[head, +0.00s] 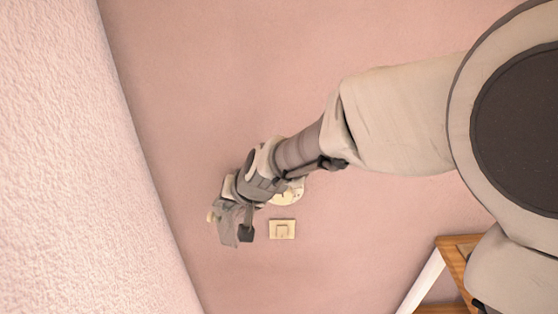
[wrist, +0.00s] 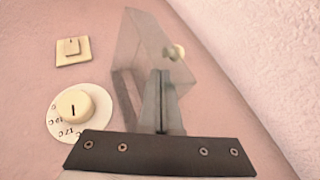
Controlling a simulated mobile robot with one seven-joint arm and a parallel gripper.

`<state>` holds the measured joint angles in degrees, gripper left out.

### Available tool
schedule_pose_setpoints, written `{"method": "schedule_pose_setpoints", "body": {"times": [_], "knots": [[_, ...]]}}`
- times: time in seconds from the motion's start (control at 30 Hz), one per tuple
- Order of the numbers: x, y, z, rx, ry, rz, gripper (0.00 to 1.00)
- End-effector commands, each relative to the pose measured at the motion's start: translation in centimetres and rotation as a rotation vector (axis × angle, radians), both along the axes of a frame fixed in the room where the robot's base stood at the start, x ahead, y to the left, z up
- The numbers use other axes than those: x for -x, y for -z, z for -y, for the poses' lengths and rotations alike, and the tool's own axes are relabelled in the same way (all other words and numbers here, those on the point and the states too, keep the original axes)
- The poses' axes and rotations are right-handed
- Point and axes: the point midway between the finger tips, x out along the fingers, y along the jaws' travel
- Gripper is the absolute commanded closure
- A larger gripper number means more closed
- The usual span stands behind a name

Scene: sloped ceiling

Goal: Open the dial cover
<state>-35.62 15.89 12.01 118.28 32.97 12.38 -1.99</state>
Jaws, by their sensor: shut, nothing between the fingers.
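A round white dial (wrist: 75,112) with printed numbers and a raised cream knob sits on the pink wall, at the left of the wrist view. In the head view the dial (head: 290,193) is partly hidden by my arm. The clear dial cover (wrist: 138,50) stands swung out to the right of the dial, leaving its face uncovered. The cover has a small round cream knob (wrist: 175,52). The cover also shows as a greyish panel in the head view (head: 229,226). My gripper (wrist: 160,76) is shut and empty, its fingers overlapping the cover in view; contact is unclear.
A square cream switch (head: 282,229) is on the wall beside the dial. A textured pale wall or slope (head: 70,160) runs along the left of the head view, close beyond the cover. A wooden-framed piece (head: 455,265) is at the lower right.

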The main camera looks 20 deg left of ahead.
Motion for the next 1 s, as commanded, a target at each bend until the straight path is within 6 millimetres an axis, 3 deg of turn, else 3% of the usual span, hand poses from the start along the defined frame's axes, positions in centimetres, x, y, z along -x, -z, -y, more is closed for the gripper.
{"method": "schedule_pose_setpoints", "body": {"times": [0.3,1.0], "knots": [[-0.08,-0.02,-0.97,0.0,-0.002,-0.001,1.0],[-0.26,-0.65,-0.91,0.0,0.0,0.0,1.0]]}}
